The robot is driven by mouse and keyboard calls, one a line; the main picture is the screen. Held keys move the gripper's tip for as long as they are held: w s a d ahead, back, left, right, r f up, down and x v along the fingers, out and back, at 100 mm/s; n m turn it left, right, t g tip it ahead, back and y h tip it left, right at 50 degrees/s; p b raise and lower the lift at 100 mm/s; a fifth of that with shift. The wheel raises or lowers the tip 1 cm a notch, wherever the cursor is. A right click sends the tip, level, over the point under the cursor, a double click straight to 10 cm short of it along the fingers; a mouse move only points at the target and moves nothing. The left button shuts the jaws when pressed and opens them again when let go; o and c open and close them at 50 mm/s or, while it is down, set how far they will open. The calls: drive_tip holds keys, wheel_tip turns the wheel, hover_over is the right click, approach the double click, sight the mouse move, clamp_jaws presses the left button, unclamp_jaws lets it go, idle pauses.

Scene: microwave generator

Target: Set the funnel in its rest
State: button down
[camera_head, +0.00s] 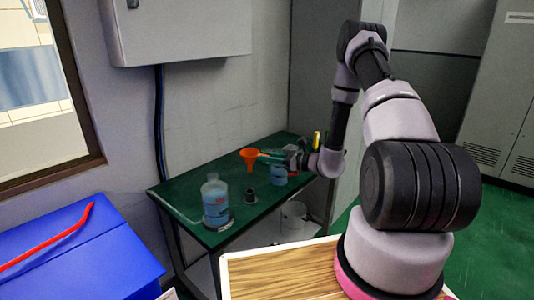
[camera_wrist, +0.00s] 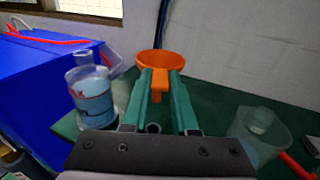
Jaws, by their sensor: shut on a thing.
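The orange funnel (camera_head: 249,155) is held above the green table, and its bowl (camera_wrist: 160,58) shows at the fingertips in the wrist view. My gripper (camera_head: 266,157) has its green fingers (camera_wrist: 160,80) shut on the funnel, with the orange part between them. A small dark cylindrical holder (camera_head: 250,196) stands on the table below the funnel; it may be the rest. In the wrist view a dark round opening (camera_wrist: 153,128) shows between the fingers, partly hidden by the gripper. The funnel is apart from the holder.
A clear bottle of blue liquid (camera_head: 216,204) stands left of the holder. A clear beaker (camera_wrist: 257,126) stands to the right. A blue box (camera_head: 80,258) is at the left, a grey wall cabinet (camera_head: 180,30) above. The table's (camera_head: 180,192) back left is clear.

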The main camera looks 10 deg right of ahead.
drive_tip(key=shift+f, duration=1.7)
drive_tip(key=shift+w+a+f, duration=0.1)
drive_tip(key=shift+a+f, duration=0.05)
drive_tip(key=shift+f, duration=4.75)
drive_tip(key=c, duration=0.6)
unclamp_jaws()
drive_tip(key=v, duration=1)
drive_tip(key=shift+d+r, duration=0.1)
drive_tip(key=shift+d, duration=0.25)
